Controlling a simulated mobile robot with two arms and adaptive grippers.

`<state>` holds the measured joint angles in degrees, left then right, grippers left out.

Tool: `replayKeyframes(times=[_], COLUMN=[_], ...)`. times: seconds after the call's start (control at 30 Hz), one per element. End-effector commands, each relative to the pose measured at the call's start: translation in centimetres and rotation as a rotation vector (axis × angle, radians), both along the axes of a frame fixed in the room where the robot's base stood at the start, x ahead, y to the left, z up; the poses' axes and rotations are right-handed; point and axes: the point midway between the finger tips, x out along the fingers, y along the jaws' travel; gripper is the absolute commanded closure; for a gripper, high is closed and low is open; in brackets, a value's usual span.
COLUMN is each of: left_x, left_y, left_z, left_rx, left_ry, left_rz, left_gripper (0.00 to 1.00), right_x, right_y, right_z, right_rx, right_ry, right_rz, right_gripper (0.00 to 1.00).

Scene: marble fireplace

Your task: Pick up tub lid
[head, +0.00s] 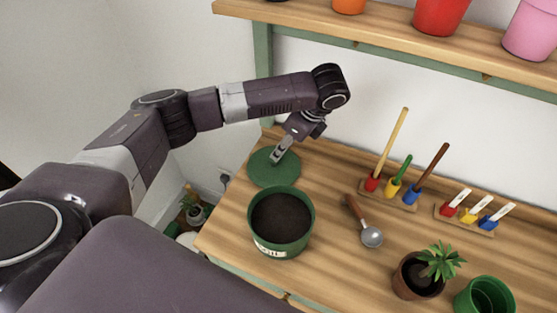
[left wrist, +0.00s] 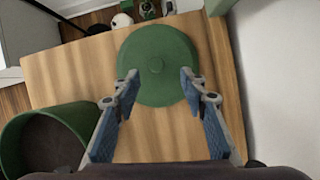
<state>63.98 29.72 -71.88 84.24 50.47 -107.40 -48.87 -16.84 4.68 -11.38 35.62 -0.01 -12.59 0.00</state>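The tub lid (head: 262,169) is a round green disc lying flat on the wooden bench near its left end. In the left wrist view the lid (left wrist: 165,82) shows a small round knob at its centre. My left gripper (head: 281,150) is above the lid in the head view. In the left wrist view my left gripper (left wrist: 158,77) is open, with its two fingers apart over the near part of the lid and nothing between them. The green tub (head: 282,222) stands beside the lid, open and full of dark soil. My right gripper is not in view.
A scoop (head: 371,236) lies right of the tub. Holders with coloured tools (head: 392,190) and small labels (head: 468,214) stand behind. A potted plant (head: 427,272) and an empty green pot (head: 486,296) are at the right. A shelf (head: 390,32) with pots hangs above.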

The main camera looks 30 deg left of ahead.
Motion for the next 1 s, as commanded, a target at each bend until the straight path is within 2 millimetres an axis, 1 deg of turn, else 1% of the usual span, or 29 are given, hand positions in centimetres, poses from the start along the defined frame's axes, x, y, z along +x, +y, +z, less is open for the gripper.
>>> replayKeyframes(times=[0.03,0.17,0.3,0.43,0.53,0.73,0.77,1.0], left_x=[-0.1,-0.1,-0.2,-0.1,0.0,0.0,0.0,0.0], left_y=[0.4,1.0,1.9,2.5,2.7,2.7,2.7,2.7], left_z=[-0.6,-1.9,-3.7,-5.4,-5.9,-6.0,-6.0,-6.0], left_rx=[0.001,0.001,0.002,0.001,0.0,-0.001,-0.001,-0.001], left_ry=[0.002,0.004,0.003,0.001,-0.001,-0.002,-0.002,-0.002], left_rz=[0.002,0.004,0.005,0.004,0.003,0.002,0.002,0.001], left_gripper=[0.6,0.6,0.6,0.6,0.6,0.6,0.63,0.89], right_x=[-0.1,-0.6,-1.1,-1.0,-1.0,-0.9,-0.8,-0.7], right_y=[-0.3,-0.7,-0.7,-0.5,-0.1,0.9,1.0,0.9], right_z=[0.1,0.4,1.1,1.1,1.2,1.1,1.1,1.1], right_rx=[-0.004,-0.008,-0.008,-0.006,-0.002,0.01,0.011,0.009], right_ry=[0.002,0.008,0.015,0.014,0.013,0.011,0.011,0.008], right_rz=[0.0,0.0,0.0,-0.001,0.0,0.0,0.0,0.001], right_gripper=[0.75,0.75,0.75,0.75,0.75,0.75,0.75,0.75])
